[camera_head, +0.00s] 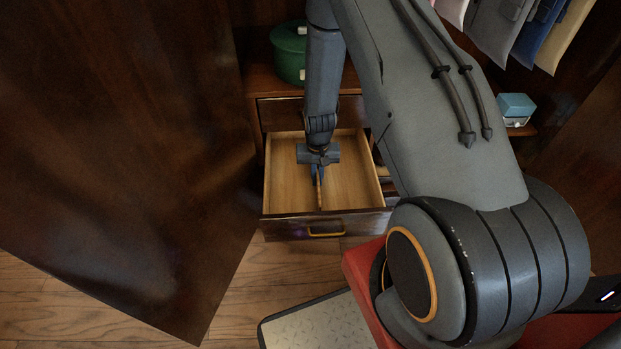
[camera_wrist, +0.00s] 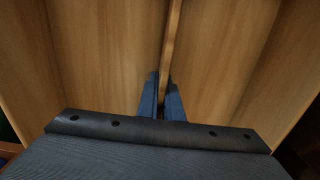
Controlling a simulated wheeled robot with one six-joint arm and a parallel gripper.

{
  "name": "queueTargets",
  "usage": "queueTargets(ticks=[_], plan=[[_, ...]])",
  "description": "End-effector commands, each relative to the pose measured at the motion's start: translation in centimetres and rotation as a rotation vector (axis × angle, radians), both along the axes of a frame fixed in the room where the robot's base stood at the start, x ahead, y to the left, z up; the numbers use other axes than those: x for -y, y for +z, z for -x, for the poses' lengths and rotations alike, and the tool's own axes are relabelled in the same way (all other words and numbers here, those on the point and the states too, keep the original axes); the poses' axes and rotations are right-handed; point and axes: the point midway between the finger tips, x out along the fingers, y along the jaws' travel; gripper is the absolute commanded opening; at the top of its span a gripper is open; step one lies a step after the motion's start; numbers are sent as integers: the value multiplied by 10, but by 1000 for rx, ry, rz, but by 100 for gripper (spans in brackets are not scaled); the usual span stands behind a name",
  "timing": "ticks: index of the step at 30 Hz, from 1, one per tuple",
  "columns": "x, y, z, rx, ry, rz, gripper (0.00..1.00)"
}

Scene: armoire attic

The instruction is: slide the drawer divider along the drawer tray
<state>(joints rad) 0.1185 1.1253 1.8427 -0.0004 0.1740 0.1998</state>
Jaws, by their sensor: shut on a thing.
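The drawer tray (camera_head: 282,180) is pulled open from the dark cabinet, with a pale wooden floor. The drawer divider (camera_wrist: 172,40) is a thin upright wooden strip, and it also shows in the head view (camera_head: 319,195) near the tray's middle. My gripper (camera_head: 318,176) reaches down into the tray. In the wrist view, its two blue fingers (camera_wrist: 162,98) stand one on each side of the divider, shut on it. My arm and gripper hide the divider's far part in the head view.
A large dark door panel (camera_head: 120,150) stands at the left. A green round box (camera_head: 288,52) sits above the drawer. A teal and white box (camera_head: 515,108) is on a shelf at right. Clothes (camera_head: 510,25) hang at the upper right. The tray floor beside the divider looks clear.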

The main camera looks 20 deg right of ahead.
Motion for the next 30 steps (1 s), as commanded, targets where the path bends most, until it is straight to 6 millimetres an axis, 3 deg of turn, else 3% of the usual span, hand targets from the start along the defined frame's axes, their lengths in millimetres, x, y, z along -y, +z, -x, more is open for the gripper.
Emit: queueTargets(ticks=[14,19,30], plan=[[5,0,1,1,5,0,0],[5,0,1,1,4,0,28],[6,7,0,2,3,1,28]])
